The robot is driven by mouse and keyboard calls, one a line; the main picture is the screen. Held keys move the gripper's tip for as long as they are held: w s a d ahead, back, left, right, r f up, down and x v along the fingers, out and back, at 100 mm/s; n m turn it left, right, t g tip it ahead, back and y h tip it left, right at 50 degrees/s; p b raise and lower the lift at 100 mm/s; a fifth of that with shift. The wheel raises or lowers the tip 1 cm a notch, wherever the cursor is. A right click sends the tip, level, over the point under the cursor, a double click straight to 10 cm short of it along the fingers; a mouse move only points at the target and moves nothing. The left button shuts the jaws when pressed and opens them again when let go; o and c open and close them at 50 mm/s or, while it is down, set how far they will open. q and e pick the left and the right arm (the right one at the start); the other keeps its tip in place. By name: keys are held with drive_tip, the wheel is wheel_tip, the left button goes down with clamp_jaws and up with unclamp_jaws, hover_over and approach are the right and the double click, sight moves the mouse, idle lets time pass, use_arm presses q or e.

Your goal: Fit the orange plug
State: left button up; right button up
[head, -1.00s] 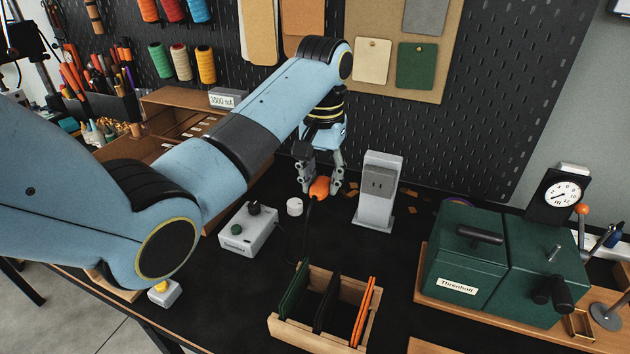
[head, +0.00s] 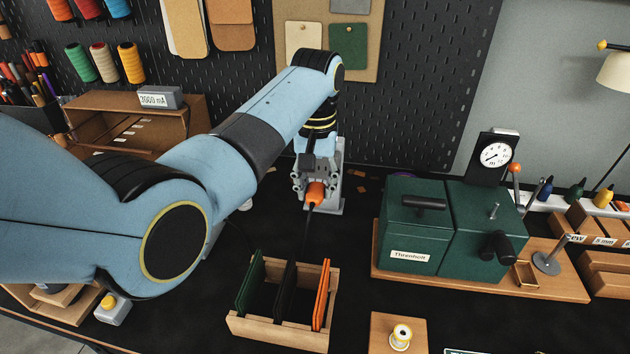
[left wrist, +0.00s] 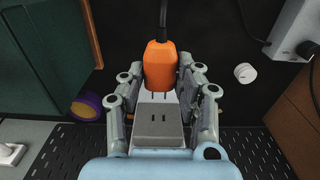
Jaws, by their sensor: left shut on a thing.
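The orange plug (head: 315,193) has a black cord and is held between the fingertips of my left gripper (head: 314,186), in front of the grey socket stand (head: 333,207). The gripper hides most of the stand in the head view. In the left wrist view the plug (left wrist: 159,66) sits between the two fingers, its metal prongs pointing at the stand's slotted face (left wrist: 158,120). The prongs show outside the slots, with a small gap. My right gripper is not in view.
A wooden rack (head: 277,330) with green, black and orange plates stands in front. A green press box (head: 415,232) is to the right. The black bench between rack and stand is mostly clear.

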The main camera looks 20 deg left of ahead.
sight(318, 180)
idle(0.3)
use_arm(q)
drive_tip(key=shift+r+p, duration=0.15)
drive_tip(key=shift+p, duration=0.35)
drive_tip(key=shift+w+a+b, duration=0.15)
drive_tip(key=shift+w+b, duration=0.25)
drive_tip(key=shift+w, duration=0.1)
drive_tip(key=shift+w+a+b, duration=0.25)
drive_tip(key=shift+w+b, duration=0.4)
drive_tip(key=shift+w, duration=0.4)
drive_tip(key=shift+p, duration=0.4)
